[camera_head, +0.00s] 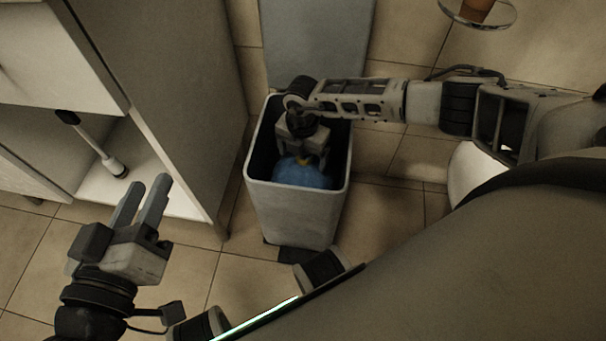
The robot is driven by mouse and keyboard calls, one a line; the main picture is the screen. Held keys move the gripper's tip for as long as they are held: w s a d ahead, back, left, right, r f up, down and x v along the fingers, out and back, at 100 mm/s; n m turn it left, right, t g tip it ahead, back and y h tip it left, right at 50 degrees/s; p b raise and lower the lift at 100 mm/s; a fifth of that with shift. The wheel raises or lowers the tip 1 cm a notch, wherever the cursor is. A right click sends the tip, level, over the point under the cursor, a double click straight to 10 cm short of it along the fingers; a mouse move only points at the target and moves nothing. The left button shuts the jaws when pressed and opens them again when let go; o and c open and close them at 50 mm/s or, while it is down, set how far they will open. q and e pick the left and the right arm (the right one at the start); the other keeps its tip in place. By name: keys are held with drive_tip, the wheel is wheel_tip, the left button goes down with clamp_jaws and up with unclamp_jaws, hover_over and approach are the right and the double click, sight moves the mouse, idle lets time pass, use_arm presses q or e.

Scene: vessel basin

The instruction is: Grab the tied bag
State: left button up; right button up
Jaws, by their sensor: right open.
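A blue bag (302,175) with a small yellow tie (304,160) at its top lies inside a grey-white bin (297,212). My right gripper (304,158) reaches down into the bin from above, its fingers around the tied top of the bag; whether they touch it is hard to see. The lower part of the bag is hidden by the bin's front wall. My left gripper (150,198) is empty, left of the bin, its two fingers pointing up with a narrow gap between them.
A cabinet (180,90) with an open lower shelf stands left of the bin. A white-and-black tool (95,145) leans on the shelf. A grey panel (317,40) lies behind the bin. A round glass table (478,12) is at the top right. Tiled floor (400,215) is clear right of the bin.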

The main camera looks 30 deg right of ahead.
drive_tip(key=shift+f, duration=0.7)
